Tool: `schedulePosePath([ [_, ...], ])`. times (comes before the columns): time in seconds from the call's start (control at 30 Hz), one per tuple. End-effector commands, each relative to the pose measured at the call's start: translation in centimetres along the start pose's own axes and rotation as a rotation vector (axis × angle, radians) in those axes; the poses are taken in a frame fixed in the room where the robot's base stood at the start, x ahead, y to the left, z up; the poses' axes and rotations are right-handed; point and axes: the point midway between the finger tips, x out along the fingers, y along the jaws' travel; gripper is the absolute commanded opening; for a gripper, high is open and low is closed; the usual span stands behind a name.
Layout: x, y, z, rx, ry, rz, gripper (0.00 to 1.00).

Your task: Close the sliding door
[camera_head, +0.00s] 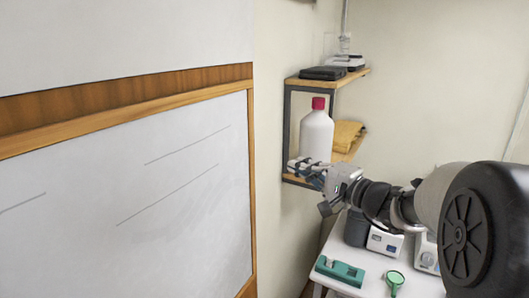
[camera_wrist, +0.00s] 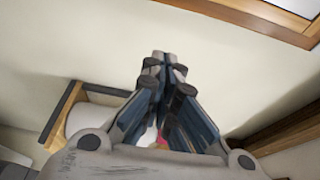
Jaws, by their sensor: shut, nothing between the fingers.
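A large pale panel in a wooden frame (camera_head: 251,190) fills the left of the head view. It may be the sliding door, but I cannot tell whether it stands open or shut. A corner of a wooden frame (camera_wrist: 265,14) shows at the top right of the wrist view. My gripper (camera_head: 300,168) is in front of the wall shelf in the head view, to the right of the panel and apart from it. In the wrist view my gripper (camera_wrist: 168,62) has its fingers together, with nothing held.
The wall shelf (camera_head: 350,77) holds a white bottle with a red cap (camera_head: 317,130) and a yellow cloth (camera_head: 347,136), close behind my gripper. A white table (camera_head: 375,287) below carries a green device (camera_head: 340,271), a green magnifier (camera_head: 395,280) and instruments.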

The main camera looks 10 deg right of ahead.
Motion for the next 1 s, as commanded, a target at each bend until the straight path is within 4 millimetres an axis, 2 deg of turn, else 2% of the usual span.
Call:
schedulePosePath([
  [0.17, 2.0, -0.1, -0.3, 0.004, 0.005, -0.007, 0.0],
  [0.57, 9.9, -0.2, -0.2, 0.005, 0.003, -0.006, 0.0],
  [0.8, 8.9, -0.2, 2.7, 0.004, 0.005, -0.006, 0.0],
  [1.0, 8.6, -0.2, 3.5, 0.003, 0.006, -0.006, 0.0],
])
